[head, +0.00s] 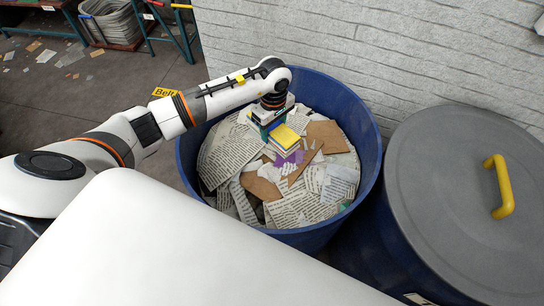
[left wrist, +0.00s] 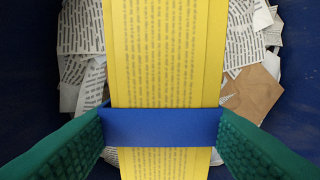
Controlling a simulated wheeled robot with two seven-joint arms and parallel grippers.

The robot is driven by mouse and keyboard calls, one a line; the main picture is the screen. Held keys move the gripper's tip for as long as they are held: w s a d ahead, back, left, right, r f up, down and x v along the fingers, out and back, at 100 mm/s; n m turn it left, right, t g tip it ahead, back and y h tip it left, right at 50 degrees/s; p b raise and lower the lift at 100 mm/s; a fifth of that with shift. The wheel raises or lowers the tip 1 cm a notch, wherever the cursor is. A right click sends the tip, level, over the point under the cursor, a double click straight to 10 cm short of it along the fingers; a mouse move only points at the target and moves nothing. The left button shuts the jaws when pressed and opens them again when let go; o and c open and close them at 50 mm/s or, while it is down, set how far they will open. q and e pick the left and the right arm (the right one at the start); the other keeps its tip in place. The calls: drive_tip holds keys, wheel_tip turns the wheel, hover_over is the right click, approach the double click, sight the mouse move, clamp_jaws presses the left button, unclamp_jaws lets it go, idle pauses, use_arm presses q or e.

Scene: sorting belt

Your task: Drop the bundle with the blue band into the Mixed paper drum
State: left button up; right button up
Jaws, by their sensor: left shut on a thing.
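The bundle (left wrist: 165,50) is a stack of yellow printed paper with a blue band (left wrist: 160,127) around it. My left gripper (head: 271,131) is shut on the bundle, with a green finger on each side of it in the left wrist view. In the head view the bundle (head: 284,137) shows yellow on top, over the open blue drum (head: 365,165). The drum holds torn printed paper and brown card. I cannot tell the exact gap between the bundle and the paper. No label can be read on this drum. My right gripper is not in view.
A second blue drum with a closed grey lid (head: 440,185) and yellow handle (head: 499,186) stands at the right. A white brick wall (head: 300,35) is behind.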

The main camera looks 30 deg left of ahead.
use_arm(q)
drive_tip(key=o, duration=1.2)
wheel_tip(320, 180, up, 12)
drive_tip(key=b, duration=0.4)
drive_tip(key=shift+s, duration=0.1)
